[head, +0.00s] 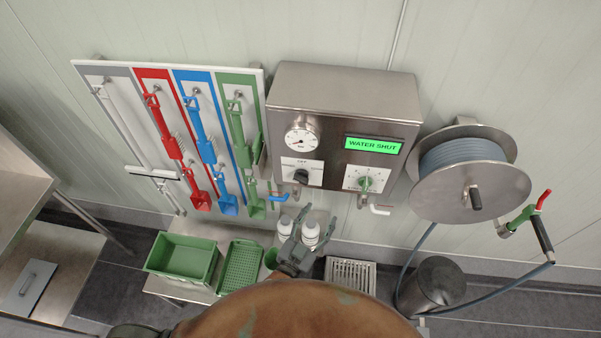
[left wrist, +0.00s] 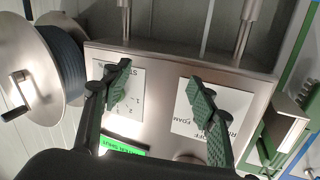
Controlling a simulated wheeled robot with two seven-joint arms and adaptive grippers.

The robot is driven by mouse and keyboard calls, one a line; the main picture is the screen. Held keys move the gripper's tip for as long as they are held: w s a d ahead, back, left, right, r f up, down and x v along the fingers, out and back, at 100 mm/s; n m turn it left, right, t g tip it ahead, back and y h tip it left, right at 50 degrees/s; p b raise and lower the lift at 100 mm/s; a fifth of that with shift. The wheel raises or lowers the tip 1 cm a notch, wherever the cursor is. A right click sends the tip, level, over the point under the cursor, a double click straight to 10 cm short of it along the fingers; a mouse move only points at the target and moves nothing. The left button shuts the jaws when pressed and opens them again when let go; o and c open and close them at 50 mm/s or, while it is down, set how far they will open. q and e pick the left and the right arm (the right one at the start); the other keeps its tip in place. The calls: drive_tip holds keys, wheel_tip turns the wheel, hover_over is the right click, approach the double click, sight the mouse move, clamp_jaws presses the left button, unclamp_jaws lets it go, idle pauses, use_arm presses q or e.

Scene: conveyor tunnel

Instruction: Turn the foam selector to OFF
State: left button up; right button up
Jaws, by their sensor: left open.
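The foam selector is a black knob (head: 301,176) on a white label at the lower left of the steel control box (head: 340,98) in the head view. I cannot tell clearly which way it points. In the left wrist view its label with OFF and FOAM (left wrist: 188,121) is upside down at the right, and one finger largely hides the knob. My left gripper (head: 312,228) is open and empty, below the box in the head view. In the left wrist view its fingers (left wrist: 157,88) spread across the box front, apart from each other. My right gripper is not in view.
A green dial (head: 365,183) sits right of the selector, under a display (head: 374,144) reading WATER SHUT. A hose reel (head: 470,190) stands right; a tool board (head: 120,125) hangs left. White bottles (head: 310,235) stand below.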

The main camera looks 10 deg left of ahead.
sight(301, 182)
use_arm(q)
drive_tip(key=s+a+r+t+y+p, duration=0.1)
drive_tip(key=a+r+t+y+p, duration=0.1)
drive_tip(key=a+r+y, duration=0.55)
drive_tip(key=shift+h, duration=0.95)
drive_tip(key=w+p, duration=0.1)
drive_tip(key=w, duration=0.1)
drive_tip(key=w+r+p, duration=0.1)
drive_tip(key=w, duration=0.1)
drive_tip(key=w+d, duration=0.1)
drive_tip(key=w, duration=0.1)
drive_tip(key=shift+w+r+p, duration=0.15)
drive_tip(key=shift+r+p, duration=0.05)
drive_tip(key=shift+p, duration=0.2)
drive_tip(key=shift+w+f, duration=0.1)
drive_tip(key=shift+w, duration=0.5)
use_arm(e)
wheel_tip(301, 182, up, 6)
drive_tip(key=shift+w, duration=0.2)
use_arm(q)
drive_tip(key=shift+c, duration=0.7)
drive_tip(key=c, duration=1.1)
drive_tip(key=shift+o, duration=0.2)
